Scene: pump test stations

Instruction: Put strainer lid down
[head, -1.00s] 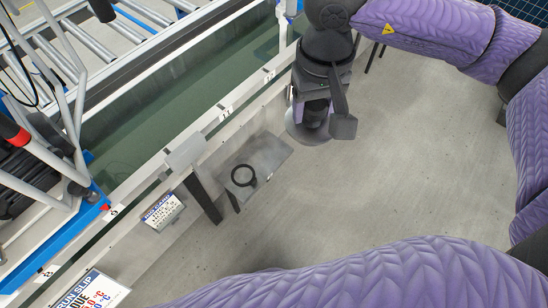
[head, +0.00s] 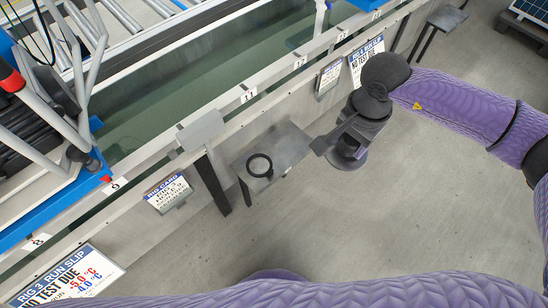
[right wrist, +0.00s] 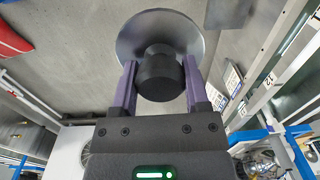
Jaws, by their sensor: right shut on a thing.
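My right gripper (head: 350,140) is shut on the black knob (right wrist: 160,72) of the strainer lid. The lid is a round grey metal disc (right wrist: 135,38), and its knob sits between the two purple fingers in the right wrist view. In the head view the lid (head: 345,161) shows partly below the gripper, just right of a small grey shelf (head: 290,143). It appears held off to the shelf's side, over the floor. A black ring (head: 259,165) lies on the shelf. My left gripper is not in view.
A long water tank (head: 190,120) with a numbered pale rim runs behind the shelf. A rig card (head: 168,193) and a run slip (head: 70,277) hang along its front. A small grey plate on a dark post (head: 201,130) stands left of the shelf. Open floor (head: 400,210) lies to the right.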

